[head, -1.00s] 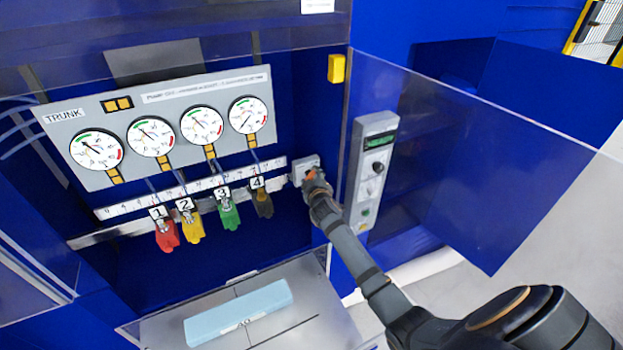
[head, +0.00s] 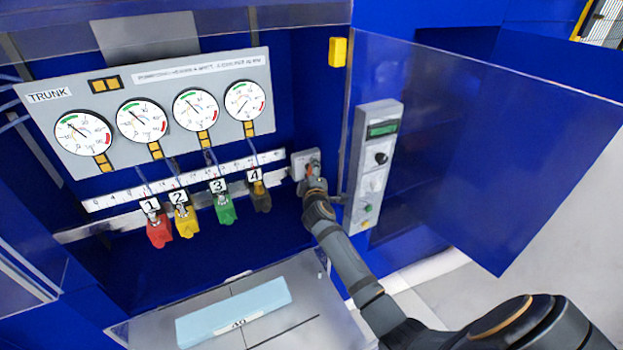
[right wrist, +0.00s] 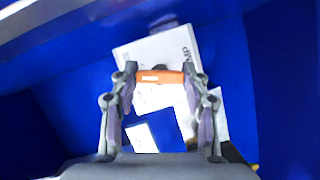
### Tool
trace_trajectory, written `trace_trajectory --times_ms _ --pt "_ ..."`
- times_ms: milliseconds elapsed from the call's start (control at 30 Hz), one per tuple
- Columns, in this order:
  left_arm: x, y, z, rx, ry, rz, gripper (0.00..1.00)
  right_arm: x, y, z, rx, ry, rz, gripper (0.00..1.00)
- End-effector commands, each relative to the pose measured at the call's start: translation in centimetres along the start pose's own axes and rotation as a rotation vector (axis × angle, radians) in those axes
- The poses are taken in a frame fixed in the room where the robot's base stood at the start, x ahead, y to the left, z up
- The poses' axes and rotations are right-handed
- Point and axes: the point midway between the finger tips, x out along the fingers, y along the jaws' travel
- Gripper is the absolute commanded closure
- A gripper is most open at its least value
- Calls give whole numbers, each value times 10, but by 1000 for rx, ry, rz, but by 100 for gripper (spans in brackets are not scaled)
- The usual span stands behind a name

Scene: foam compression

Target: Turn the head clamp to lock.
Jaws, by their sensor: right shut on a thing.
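The head clamp has a light grey plate (head: 302,158) at the right end of the ruled rail, with an orange handle (right wrist: 160,77). My right gripper (head: 314,182) reaches it from the lower right and covers most of the handle in the head view. In the right wrist view the fingers of my right gripper (right wrist: 158,82) are shut on the two ends of the orange handle, which lies nearly level across the picture. The plate (right wrist: 150,50) shows behind it. My left gripper is not in view.
Left of the clamp hang numbered red (head: 159,232), yellow (head: 187,222), green (head: 225,210) and dark (head: 260,197) pieces below the gauge panel (head: 75,150). A control box (head: 375,165) and clear door (head: 480,150) stand right. A light blue foam block (head: 235,311) lies on the lower tray.

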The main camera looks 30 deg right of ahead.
Motion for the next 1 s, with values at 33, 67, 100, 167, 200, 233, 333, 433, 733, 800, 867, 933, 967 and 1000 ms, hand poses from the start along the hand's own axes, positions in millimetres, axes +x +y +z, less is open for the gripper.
trace_trajectory --times_ms 33,67,100,167,200,233,333,433,733,800,867,933,967,1000 --pt "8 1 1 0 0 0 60 0 -5 1 -22 0 8 85" --pt "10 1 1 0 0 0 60 0 -5 1 -38 0 15 85" --pt "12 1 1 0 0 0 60 0 -5 1 -55 0 22 85" --pt "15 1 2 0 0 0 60 0 -5 1 -81 0 32 85" --pt "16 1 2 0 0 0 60 0 -4 1 -96 0 38 85" --pt "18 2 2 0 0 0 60 0 -4 1 -105 0 42 85" --pt "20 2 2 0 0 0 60 0 -4 1 -130 -1 52 85" --pt "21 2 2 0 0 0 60 0 -3 1 -146 -1 58 85" --pt "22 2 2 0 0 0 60 0 -3 0 -155 -1 61 85" --pt "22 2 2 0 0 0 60 0 -3 0 -154 -1 60 85" --pt "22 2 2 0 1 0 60 0 -3 0 -154 -1 60 85" --pt "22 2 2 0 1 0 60 0 -3 0 -154 -1 60 45" --pt "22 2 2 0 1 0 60 0 -3 0 -154 -1 60 41" --pt "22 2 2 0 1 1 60 0 -2 0 -154 -1 61 36"
